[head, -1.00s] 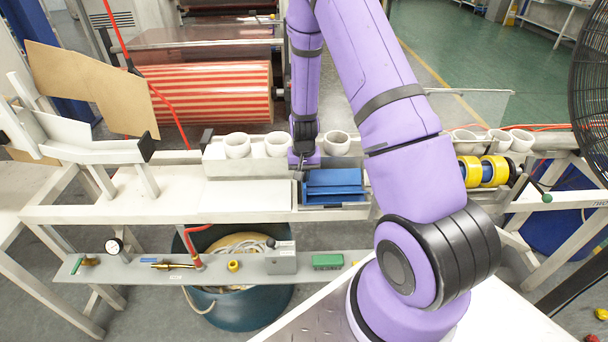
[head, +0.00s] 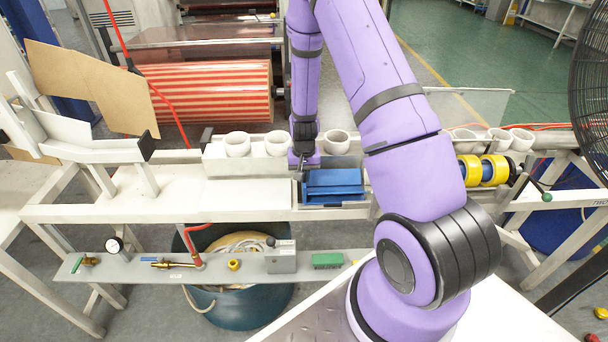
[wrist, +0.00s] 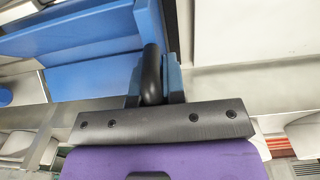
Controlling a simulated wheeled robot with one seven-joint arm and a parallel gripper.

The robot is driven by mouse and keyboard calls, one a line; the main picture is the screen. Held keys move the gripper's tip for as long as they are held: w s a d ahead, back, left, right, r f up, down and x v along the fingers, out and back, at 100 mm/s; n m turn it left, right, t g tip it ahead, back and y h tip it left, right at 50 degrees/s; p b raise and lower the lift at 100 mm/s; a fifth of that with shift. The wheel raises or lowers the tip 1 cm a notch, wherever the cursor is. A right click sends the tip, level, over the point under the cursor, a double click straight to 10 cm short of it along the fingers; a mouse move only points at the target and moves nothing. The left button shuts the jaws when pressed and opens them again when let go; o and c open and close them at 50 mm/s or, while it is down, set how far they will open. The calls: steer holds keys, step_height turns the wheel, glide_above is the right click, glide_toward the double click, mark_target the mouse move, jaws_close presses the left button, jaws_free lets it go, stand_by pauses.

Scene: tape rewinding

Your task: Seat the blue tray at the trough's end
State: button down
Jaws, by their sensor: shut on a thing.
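The blue tray (head: 335,188) sits in the bench's long rail, right of the white flat surface, partly behind my arm. It also fills the upper left of the wrist view (wrist: 95,45). The finger tips are partly hidden by the mount. The white trough (head: 85,150) is likely the raised channel at the left, apart from the tray. I cannot tell whether the tray touches the rail beneath it.
White cups (head: 237,145) stand behind the rail. Yellow rollers (head: 482,171) are to the right. A lower shelf (head: 215,268) carries a gauge and fittings above a dark tub (head: 240,312). The white bench top (head: 245,195) left of the tray is clear.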

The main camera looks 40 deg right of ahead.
steer(key=shift+f, duration=0.1)
stand_by(0.3)
steer(key=c, duration=1.1)
jaws_free()
step_height(320, 180, up, 11)
steer(key=shift+f, duration=0.1)
